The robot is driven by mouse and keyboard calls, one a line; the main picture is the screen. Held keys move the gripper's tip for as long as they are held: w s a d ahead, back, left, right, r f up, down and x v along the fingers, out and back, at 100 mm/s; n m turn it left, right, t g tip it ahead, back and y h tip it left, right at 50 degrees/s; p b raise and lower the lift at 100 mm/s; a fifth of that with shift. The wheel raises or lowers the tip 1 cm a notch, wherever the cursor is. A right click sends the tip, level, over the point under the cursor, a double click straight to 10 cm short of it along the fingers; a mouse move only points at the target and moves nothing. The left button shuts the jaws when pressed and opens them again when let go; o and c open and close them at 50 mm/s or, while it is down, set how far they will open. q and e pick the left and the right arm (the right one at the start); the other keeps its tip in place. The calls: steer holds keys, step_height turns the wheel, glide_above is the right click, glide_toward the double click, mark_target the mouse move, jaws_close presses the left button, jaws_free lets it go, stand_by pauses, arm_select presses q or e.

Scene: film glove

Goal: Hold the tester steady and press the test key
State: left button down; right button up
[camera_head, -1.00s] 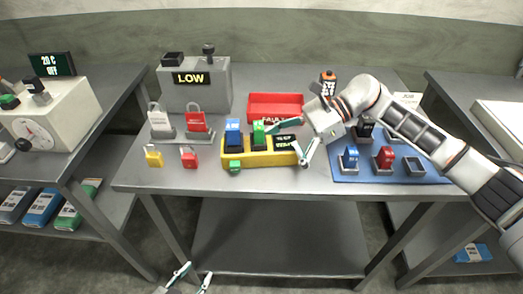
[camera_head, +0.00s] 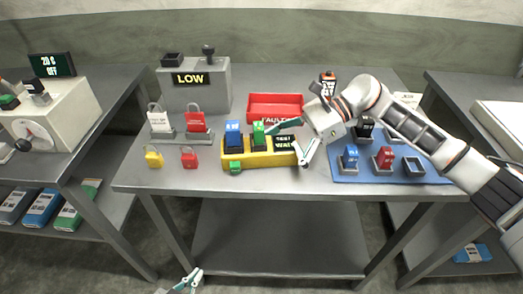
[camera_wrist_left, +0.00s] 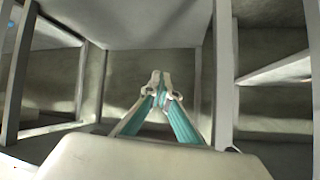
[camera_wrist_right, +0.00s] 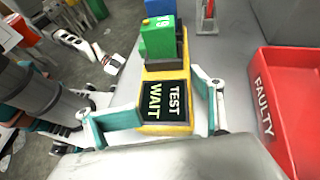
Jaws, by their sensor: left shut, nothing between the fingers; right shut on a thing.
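The tester (camera_head: 262,158) is a yellow base on the middle table, and its display reads TEST WAIT. A blue block (camera_head: 233,135) and a green block (camera_head: 259,132) stand upright on it. A small green key (camera_head: 235,167) sticks out at its front. My right gripper (camera_head: 289,146) is shut across the display end of the tester; the right wrist view shows its fingers (camera_wrist_right: 150,103) on either side of the display. My left gripper (camera_head: 190,281) is shut and empty, low in front of the table; its fingertips (camera_wrist_left: 160,78) meet in the left wrist view.
A red FAULTY tray (camera_head: 276,98) lies behind the tester. A blue mat (camera_head: 390,177) with several blocks is to the right. Padlocks (camera_head: 189,157) and a grey LOW box (camera_head: 215,85) are to the left. The table's front edge is clear.

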stand_by(0.8)
arm_select(q)
steer(key=m+t+h, duration=0.4)
steer(key=t+h, duration=0.5)
steer(key=t, duration=0.1)
glide_toward(233, 192)
steer(key=s+d+r, duration=0.1)
steer(key=d+r, duration=0.5)
steer(key=r, duration=0.1)
steer(key=shift+s+a, duration=0.2)
steer(key=shift+w, duration=0.15)
steer(key=shift+w+a, duration=0.2)
steer(key=shift+w, duration=1.2)
steer(key=shift+w+a, duration=0.2)
steer(key=shift+w, duration=1.25)
steer(key=shift+w+a, duration=0.2)
steer(key=shift+w, duration=1.2)
steer(key=shift+w, duration=0.15)
